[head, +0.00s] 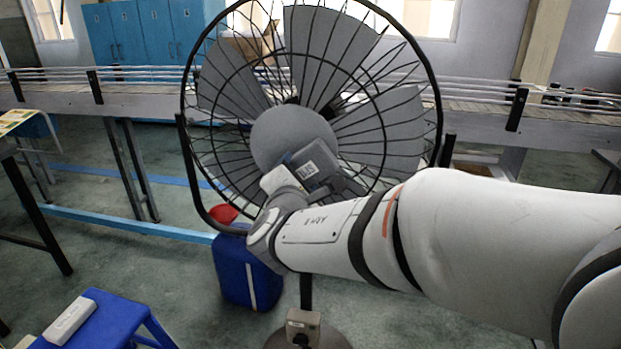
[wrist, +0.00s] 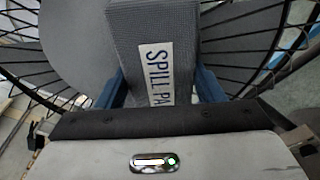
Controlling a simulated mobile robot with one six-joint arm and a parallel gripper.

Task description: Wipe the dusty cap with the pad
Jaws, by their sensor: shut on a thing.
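My gripper (wrist: 166,88) is shut on a dark grey pad (wrist: 176,30) with a white label reading "SPILL PA…". The blue fingers are on both sides of it. In the head view, the pad (head: 312,162) overlaps the lower right of a round, plain grey cap (head: 278,132) at the centre of a large fan. The wrist view shows a grey disc (wrist: 78,38) just left of the pad. I cannot tell whether the pad touches the cap. Dust on the cap is not clear to see.
The fan's black wire guard (head: 437,95) surrounds the cap. A blue canister (head: 240,275) with a red top (head: 224,213) stands below. A blue stool (head: 108,318) holding a white bar (head: 70,321) is at lower left. A conveyor (head: 150,98) runs behind.

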